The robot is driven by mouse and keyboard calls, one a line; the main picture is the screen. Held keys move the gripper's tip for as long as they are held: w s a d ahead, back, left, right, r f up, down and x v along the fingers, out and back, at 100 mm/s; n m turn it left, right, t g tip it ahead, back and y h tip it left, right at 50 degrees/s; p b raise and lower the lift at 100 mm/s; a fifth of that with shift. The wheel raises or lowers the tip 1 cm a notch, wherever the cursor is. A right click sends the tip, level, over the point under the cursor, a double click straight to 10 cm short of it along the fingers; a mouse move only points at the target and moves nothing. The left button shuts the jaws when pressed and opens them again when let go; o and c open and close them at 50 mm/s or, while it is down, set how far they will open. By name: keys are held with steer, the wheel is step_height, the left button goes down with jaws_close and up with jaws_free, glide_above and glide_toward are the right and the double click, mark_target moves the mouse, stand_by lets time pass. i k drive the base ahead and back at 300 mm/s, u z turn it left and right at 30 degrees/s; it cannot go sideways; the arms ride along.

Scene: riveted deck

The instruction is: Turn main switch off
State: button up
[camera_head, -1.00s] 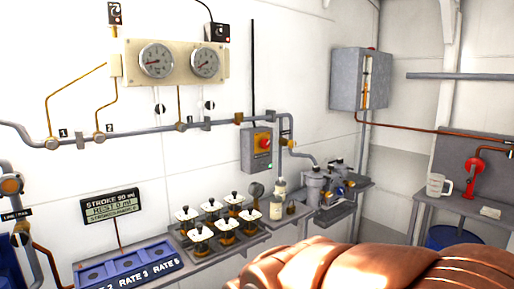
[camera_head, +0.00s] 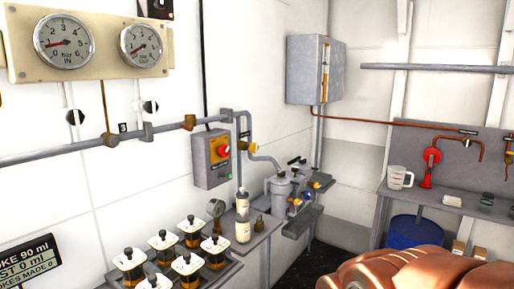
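The main switch appears to be the grey wall box (camera_head: 211,172) with a red rotary knob (camera_head: 223,152) on a yellow plate. It is left of centre in the head view, mounted on the white wall just below a grey pipe. A dark label and a small green spot show under the knob. The box is seen at an angle, and the knob's exact position is too small to read.
Below the switch, a shelf holds several square-topped jars (camera_head: 190,227), a white bottle (camera_head: 242,218) and grey pump-like fittings (camera_head: 281,190). Two gauges (camera_head: 62,42) hang upper left. A grey cabinet (camera_head: 313,68) and a bench with a jug (camera_head: 398,178) stand further right.

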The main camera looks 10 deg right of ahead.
mark_target(223, 150)
steer(key=z, duration=0.2)
steer(key=i, duration=0.7)
steer(key=u, duration=0.6)
steer(key=i, duration=0.55)
steer(key=u, duration=0.5)
